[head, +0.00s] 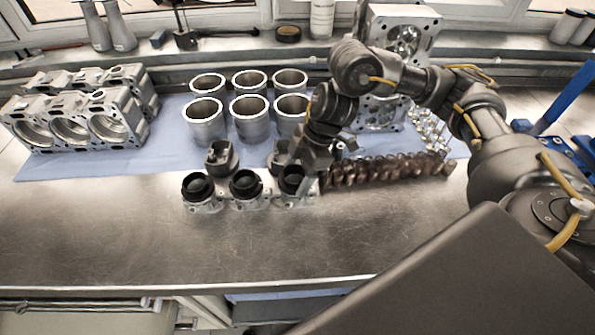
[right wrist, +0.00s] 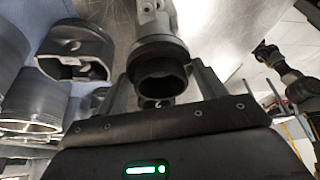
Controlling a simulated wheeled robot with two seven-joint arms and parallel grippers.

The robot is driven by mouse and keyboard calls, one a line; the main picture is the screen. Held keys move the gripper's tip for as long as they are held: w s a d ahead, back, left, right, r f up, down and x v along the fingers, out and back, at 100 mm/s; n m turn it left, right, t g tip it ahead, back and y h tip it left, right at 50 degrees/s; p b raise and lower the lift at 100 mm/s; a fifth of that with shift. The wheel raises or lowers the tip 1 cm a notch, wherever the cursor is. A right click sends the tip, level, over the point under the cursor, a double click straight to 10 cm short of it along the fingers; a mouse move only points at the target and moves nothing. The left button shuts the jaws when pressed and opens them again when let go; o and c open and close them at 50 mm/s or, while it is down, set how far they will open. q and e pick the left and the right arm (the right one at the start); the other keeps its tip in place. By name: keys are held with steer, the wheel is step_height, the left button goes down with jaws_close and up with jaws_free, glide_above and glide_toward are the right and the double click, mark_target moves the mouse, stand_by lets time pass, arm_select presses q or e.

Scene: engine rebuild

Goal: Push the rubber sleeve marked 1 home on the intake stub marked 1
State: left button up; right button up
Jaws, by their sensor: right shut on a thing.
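Three black rubber sleeves sit on the metal intake stubs of a manifold (head: 240,202) on the bench: a left one (head: 197,187), a middle one (head: 245,184) and a right one (head: 292,180). My right gripper (head: 297,170) is at the right sleeve, coming from above and behind. In the right wrist view its fingers (right wrist: 163,85) are shut on that black sleeve (right wrist: 160,52), which is over the end of a grey stub (right wrist: 155,18). A small pale mark shows near the sleeve, but I cannot read it surely. The numbers on the stubs are not readable. My left gripper is out of view.
Pistons (head: 221,158) stand just behind the manifold, one also near my fingers in the right wrist view (right wrist: 75,50). Cylinder liners (head: 248,118) stand on the blue mat (head: 165,150). The bench front (head: 200,255) is clear.

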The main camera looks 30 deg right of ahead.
steer(key=shift+f, duration=0.5)
steer(key=o, duration=1)
steer(key=shift+r, duration=0.15)
step_height(320, 180, up, 7)
steer(key=p, duration=0.7)
steer(key=shift+r+p, duration=0.2)
steer(key=shift+p, duration=0.15)
